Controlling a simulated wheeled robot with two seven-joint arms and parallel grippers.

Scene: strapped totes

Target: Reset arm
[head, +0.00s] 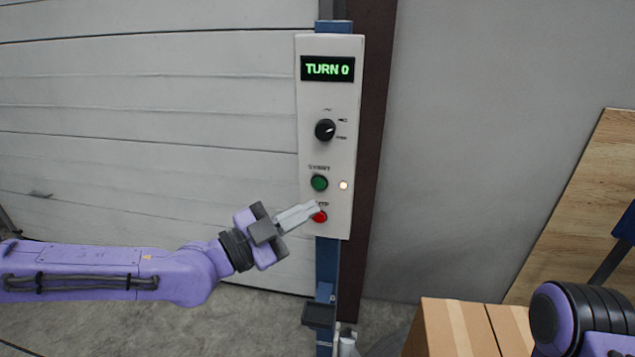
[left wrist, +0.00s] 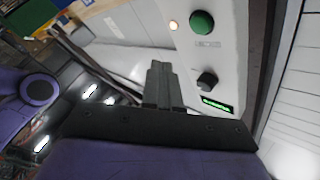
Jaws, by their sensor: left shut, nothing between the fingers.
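My left gripper (head: 315,208) is shut and empty. Its fingertips are at the red button (head: 321,218) low on the white control panel (head: 334,98), overlapping the button's label; I cannot tell whether they touch. In the left wrist view the closed fingers (left wrist: 160,66) point at the panel, and the red button is not visible there. Above the red button are a green button (head: 319,183), which also shows in the left wrist view (left wrist: 202,22), and a black knob (head: 325,130). A display (head: 327,69) reads "TURN 0". My right gripper is out of view.
A lit lamp (head: 343,185) is beside the green button. The panel stands on a blue post (head: 326,265) before a white shutter door (head: 150,120). Cardboard boxes (head: 455,330) and a wooden board (head: 570,200) are at the right, near my right arm.

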